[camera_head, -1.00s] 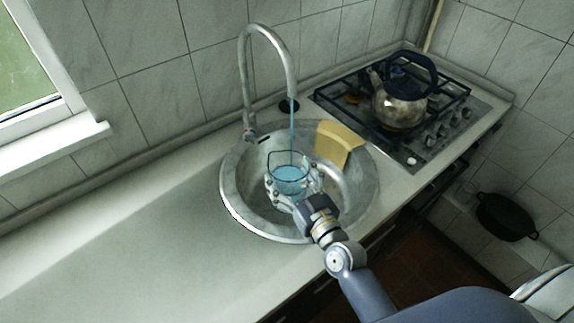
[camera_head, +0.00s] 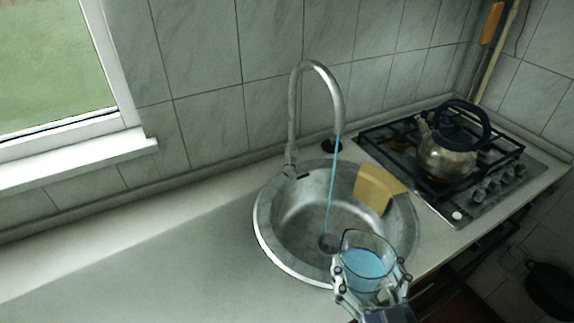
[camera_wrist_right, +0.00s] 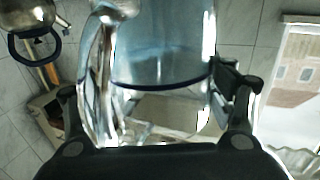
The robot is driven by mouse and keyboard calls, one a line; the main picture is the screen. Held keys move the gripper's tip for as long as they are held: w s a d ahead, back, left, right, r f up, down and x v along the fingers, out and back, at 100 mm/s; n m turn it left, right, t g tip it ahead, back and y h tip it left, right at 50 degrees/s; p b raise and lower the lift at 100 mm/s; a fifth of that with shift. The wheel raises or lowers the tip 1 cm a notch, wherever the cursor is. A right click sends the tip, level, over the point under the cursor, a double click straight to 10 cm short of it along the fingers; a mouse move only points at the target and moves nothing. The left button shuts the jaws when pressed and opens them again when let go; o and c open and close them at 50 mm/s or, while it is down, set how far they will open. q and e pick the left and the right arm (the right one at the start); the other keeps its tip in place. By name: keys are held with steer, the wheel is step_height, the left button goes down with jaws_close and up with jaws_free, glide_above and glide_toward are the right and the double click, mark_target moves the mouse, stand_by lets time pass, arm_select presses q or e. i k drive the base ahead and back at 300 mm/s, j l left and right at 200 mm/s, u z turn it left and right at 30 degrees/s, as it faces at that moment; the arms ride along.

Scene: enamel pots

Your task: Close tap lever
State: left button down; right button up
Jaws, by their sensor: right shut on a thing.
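The tall curved metal tap (camera_head: 293,120) stands at the back left of the round sink. Its small lever (camera_head: 302,176) is low at the tap's base. A thin blue stream of water (camera_head: 333,190) runs from the spout down into the sink. My right gripper (camera_head: 368,290) is shut on a clear glass vessel (camera_head: 366,264) that holds blue water, at the sink's front right rim and clear of the stream. The vessel also fills the middle of the right wrist view (camera_wrist_right: 165,45), between the fingers (camera_wrist_right: 160,105). My left gripper is not in view.
The metal sink (camera_head: 265,235) is set in a pale worktop (camera_head: 150,260) that is bare at the left. A yellow cloth (camera_head: 378,188) hangs over the sink's right rim. A kettle (camera_head: 447,155) stands on the gas hob (camera_head: 482,190) at the right. A window (camera_head: 50,70) is at the left.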

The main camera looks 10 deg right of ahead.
mark_target(289, 161)
steer(key=k+z, duration=0.15)
steer(key=k, duration=0.5)
steer(key=z, duration=1)
steer(key=k+j+z, duration=0.15)
steer(key=j, duration=0.3)
